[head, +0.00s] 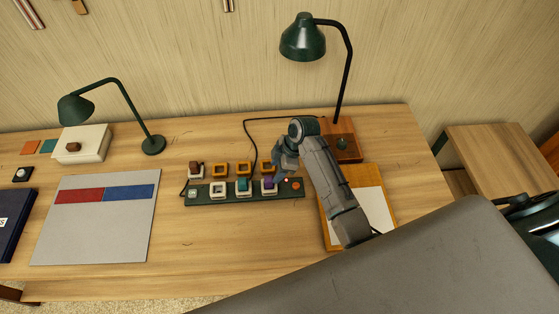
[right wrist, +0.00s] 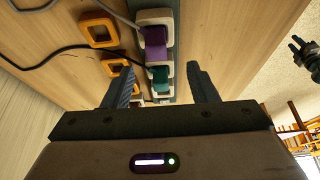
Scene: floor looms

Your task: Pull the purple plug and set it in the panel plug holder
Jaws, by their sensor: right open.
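The purple plug (head: 268,182) sits in a white socket near the right end of the dark green power strip (head: 206,200). It also shows in the right wrist view (right wrist: 155,42), upright in its socket. A teal plug (head: 243,185) sits in the socket to its left. Several orange square frames (head: 219,170) stand in a row behind the strip; I cannot tell which is the panel plug holder. My right gripper (head: 281,172) is open and empty above the strip's right end, its fingers apart from the purple plug.
A brown plug (head: 195,168) stands behind the strip's left end. A black cable (head: 246,135) runs back toward the lamp (head: 303,42). A wooden board with paper (head: 371,207) lies at right. A grey mat (head: 90,232) lies at left. Table between mat and strip is clear.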

